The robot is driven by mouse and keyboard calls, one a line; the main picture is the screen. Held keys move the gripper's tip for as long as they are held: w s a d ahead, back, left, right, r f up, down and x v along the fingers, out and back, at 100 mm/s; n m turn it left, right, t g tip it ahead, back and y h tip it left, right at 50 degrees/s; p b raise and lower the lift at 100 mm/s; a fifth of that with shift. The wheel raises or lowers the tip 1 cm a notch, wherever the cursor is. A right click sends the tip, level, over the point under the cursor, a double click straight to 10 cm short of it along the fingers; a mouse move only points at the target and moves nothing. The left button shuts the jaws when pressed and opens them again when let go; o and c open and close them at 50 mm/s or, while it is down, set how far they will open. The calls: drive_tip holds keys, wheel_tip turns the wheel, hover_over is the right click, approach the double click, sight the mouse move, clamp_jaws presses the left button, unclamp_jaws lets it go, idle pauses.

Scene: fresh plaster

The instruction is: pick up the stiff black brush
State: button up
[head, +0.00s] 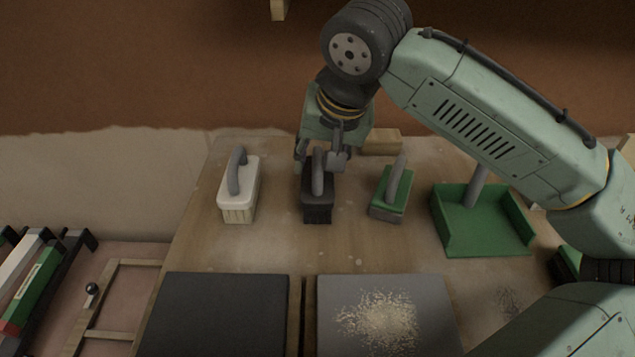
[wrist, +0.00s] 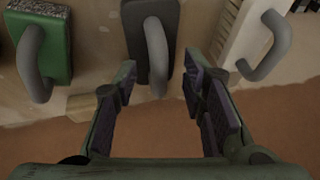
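The stiff black brush (head: 317,205) stands upright on the wooden table, with a grey arched handle on top. In the head view my gripper (head: 320,160) is at the far end of this brush, partly hiding the handle. In the wrist view the black brush (wrist: 135,20) is at the top middle, and its grey handle (wrist: 157,55) reaches down towards the gap between the fingers. My gripper (wrist: 158,85) is open, with its two dark-padded fingers apart and nothing gripped between them. Whether a finger touches the handle I cannot tell.
A white brush (head: 239,190) stands to the left and a green brush (head: 391,192) to the right, both close. A green dustpan (head: 485,220) is farther right. A dark plate (head: 215,315) and a grey plate with crumbs (head: 440,325) lie nearer. A wooden block (head: 381,142) is behind.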

drive_tip(key=shift+x, duration=1.4)
drive_tip(key=shift+c, duration=0.4)
clamp_jaws()
